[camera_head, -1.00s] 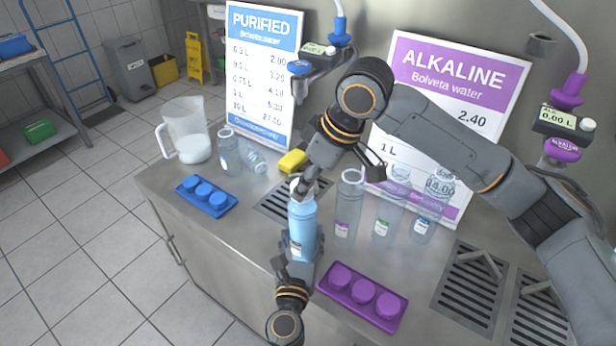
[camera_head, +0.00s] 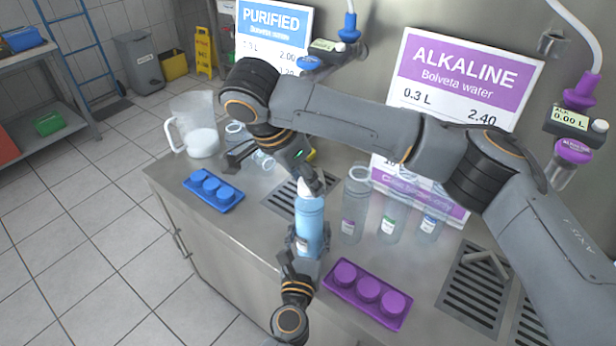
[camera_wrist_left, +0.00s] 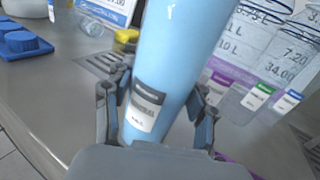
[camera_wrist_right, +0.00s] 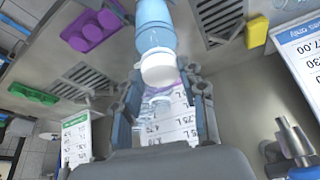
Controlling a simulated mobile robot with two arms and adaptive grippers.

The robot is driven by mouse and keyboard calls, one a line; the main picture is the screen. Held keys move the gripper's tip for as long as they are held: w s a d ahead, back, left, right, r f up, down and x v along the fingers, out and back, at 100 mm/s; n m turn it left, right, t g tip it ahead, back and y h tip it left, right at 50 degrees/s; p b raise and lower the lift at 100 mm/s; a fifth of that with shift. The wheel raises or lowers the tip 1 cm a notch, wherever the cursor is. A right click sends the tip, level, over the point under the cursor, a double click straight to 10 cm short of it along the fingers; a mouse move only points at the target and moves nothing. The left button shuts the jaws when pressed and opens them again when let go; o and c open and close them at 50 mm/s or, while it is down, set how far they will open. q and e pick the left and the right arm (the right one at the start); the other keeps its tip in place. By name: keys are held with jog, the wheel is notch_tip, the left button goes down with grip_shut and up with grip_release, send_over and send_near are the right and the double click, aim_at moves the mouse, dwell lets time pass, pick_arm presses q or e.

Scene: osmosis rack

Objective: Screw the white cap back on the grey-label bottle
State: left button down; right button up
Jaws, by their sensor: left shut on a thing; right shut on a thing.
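The light-blue bottle (camera_head: 309,222) stands upright at the counter's front edge; its grey-and-white label (camera_wrist_left: 146,106) shows in the left wrist view. My left gripper (camera_head: 308,246) is shut around the bottle's lower body, one finger on each side. The white cap (camera_wrist_right: 158,68) sits at the bottle's mouth, in line with the bottle. My right gripper (camera_head: 310,186) is shut on the cap from above and mostly hides it in the head view. The bottle's neck and thread are hidden, so I cannot tell how tight the cap is.
A purple tray (camera_head: 405,325) with three purple caps lies right of the bottle. Clear bottles (camera_head: 355,208) stand close behind it to the right. A blue tray (camera_head: 232,206) and a white jug (camera_head: 197,120) are at the left. Drain grates (camera_head: 470,283) lie at right.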

jog(key=m, duration=0.2)
jog(key=m+g, duration=0.1)
jog(key=m, duration=0.2)
jog(key=shift+w+a+r+m+g+h, duration=0.1)
jog(key=shift+w+a+m+g+h, duration=0.1)
jog(key=shift+w+m+g+h, duration=0.15)
jog(key=shift+w+m+g, duration=0.1)
jog(key=shift+m+g, duration=0.55)
jog(key=shift+m, duration=0.6)
jog(key=m, duration=0.2)
jog(key=m+g, duration=0.1)
jog(key=m, duration=0.1)
jog(key=shift+w+d+m+g, duration=0.1)
jog(key=shift+w+m+g, duration=0.1)
jog(key=shift+m+g, duration=0.1)
jog(key=o, duration=0.7)
jog(key=shift+c, duration=0.2)
jog(key=shift+r, duration=2.15)
